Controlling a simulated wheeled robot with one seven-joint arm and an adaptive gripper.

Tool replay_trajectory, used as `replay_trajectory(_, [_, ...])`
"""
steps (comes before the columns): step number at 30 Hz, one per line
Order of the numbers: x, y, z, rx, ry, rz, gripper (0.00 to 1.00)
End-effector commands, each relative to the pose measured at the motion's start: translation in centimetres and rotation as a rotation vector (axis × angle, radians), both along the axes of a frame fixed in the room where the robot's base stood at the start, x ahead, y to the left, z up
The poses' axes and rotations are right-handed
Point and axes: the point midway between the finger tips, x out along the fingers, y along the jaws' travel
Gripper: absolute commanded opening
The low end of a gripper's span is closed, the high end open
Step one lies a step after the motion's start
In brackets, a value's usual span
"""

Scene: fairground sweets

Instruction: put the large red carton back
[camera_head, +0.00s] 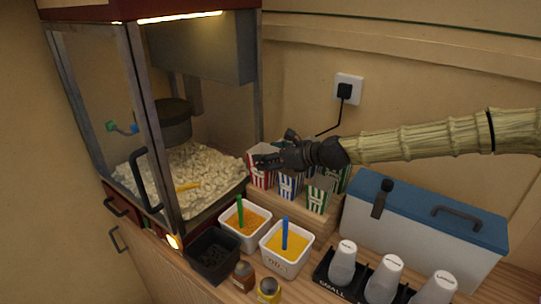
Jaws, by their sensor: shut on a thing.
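The large red-and-white striped carton (260,176) is upright at the left end of a wooden stepped stand, beside the popcorn machine. My gripper (266,159) reaches in from the right and is shut on its upper part, hiding some of its rim. I cannot tell whether the carton's base touches the stand. A blue striped carton (289,187) stands just right of it, under my gripper. A green striped carton (316,200) is farther right, with another green one partly behind it.
The popcorn machine (152,212) stands at left. In front are two white tubs (285,262) with spoons, a dark bin (213,256) and two small jars. A blue-lidded cooler (425,225) and a black cup rack (328,280) fill the right. A plugged socket (347,90) is on the wall.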

Motion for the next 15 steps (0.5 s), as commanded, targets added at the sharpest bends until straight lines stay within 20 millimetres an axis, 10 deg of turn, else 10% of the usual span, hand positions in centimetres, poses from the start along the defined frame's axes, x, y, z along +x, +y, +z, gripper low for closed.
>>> replay_trajectory(5, [0.01,-0.05,-0.31,0.000,0.000,-0.001,0.46])
replay_trajectory(6, [0.01,-0.05,-0.24,0.000,0.000,-0.001,0.72])
replay_trajectory(9, [0.01,-0.05,-0.19,0.000,0.000,-0.001,0.90])
replay_trajectory(15, [0.01,-0.05,-0.18,0.000,0.000,-0.001,0.90])
